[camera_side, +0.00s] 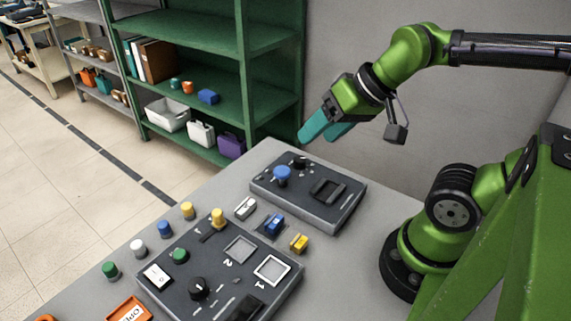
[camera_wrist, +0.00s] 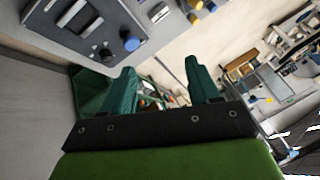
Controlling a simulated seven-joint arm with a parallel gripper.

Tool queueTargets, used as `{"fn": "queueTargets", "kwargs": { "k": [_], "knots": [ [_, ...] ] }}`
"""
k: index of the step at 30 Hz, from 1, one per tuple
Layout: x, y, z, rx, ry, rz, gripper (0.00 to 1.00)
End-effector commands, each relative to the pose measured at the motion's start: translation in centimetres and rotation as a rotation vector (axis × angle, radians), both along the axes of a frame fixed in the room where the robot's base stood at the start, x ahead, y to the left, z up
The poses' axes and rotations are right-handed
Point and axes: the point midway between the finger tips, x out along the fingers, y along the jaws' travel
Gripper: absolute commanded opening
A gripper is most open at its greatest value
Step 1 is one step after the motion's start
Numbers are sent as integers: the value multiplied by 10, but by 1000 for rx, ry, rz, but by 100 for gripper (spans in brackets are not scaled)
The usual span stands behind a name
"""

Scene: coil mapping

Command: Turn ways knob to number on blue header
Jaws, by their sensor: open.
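My gripper (camera_side: 322,127) is open and empty, with teal fingers, high above the far end of the bench; it also shows in the wrist view (camera_wrist: 160,68). A black rotary knob (camera_side: 199,288) with a pale mark sits on the near dark panel (camera_side: 150,282). A second small black knob (camera_side: 300,162) sits on the far dark panel (camera_side: 318,212), beside a round blue knob (camera_side: 282,174). I cannot tell which is the ways knob. A blue block (camera_side: 274,223) stands between the panels; any number on it is too small to read. The blue knob shows in the wrist view (camera_wrist: 131,43).
A yellow block (camera_side: 299,243) and white block (camera_side: 245,208) flank the blue block. Several coloured knobs line the bench's left. Green shelving (camera_side: 246,75) stands behind.

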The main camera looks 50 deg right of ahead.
Motion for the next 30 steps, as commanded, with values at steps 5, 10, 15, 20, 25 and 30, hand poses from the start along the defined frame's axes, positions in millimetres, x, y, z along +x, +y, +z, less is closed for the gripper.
{"fn": "queueTargets", "kwargs": {
  "k": [5, 10, 15, 20, 25, 30],
  "knots": [
    [29, -15, -11, 6, 123, -28, 60],
    [75, -50, -21, -40, 295, -29, 60],
    [113, -93, -36, -118, 461, -5, 60],
    [134, -125, -40, -184, 571, 32, 60],
    [134, -131, -29, -206, 598, 87, 60],
    [133, -130, -47, -206, 601, 97, 60]
  ]
}}
